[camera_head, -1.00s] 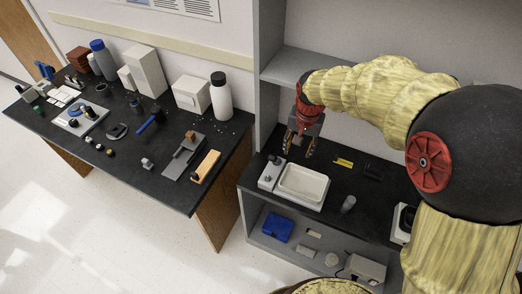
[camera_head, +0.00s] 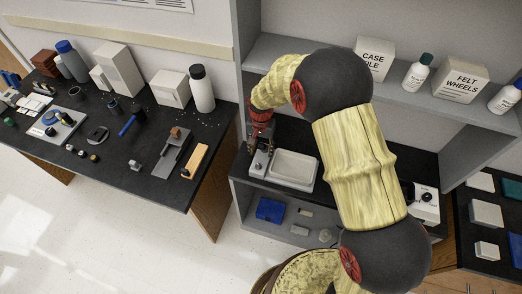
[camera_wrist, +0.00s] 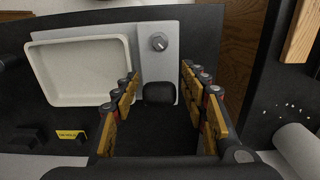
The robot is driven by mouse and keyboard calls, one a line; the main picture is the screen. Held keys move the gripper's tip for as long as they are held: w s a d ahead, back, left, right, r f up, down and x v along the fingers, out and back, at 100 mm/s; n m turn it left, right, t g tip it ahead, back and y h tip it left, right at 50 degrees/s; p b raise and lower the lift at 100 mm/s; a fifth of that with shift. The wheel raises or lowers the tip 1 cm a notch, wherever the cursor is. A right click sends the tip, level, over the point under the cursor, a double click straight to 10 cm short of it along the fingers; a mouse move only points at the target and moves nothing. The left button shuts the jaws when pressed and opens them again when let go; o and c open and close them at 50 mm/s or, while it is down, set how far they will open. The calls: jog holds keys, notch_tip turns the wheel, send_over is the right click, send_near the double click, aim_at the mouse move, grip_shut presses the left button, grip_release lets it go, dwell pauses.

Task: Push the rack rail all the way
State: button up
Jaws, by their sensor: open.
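No part is clearly recognizable as the rack rail. A pale unit with a white tray (camera_head: 293,169) stands on the black worktop in the shelf bay. In the wrist view its tray (camera_wrist: 80,72) is at left, beside a grey panel with a round knob (camera_wrist: 159,42). A dark rounded block (camera_wrist: 158,94) shows on or against the panel's near end. My gripper (camera_head: 261,140) is over the unit's left end. In the wrist view my gripper (camera_wrist: 160,80) is open, its yellow-padded fingers on either side of the dark block; contact cannot be told.
An upright grey shelf wall (camera_head: 243,80) stands close to my gripper. A yellow label (camera_wrist: 71,134) lies near the tray. The left bench holds a grey slotted fixture (camera_head: 174,155) and a wooden bar (camera_head: 195,161). A blue box (camera_head: 270,209) sits on the shelf below.

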jog(key=shift+f, duration=0.35)
jog(key=shift+c, duration=0.3)
grip_shut()
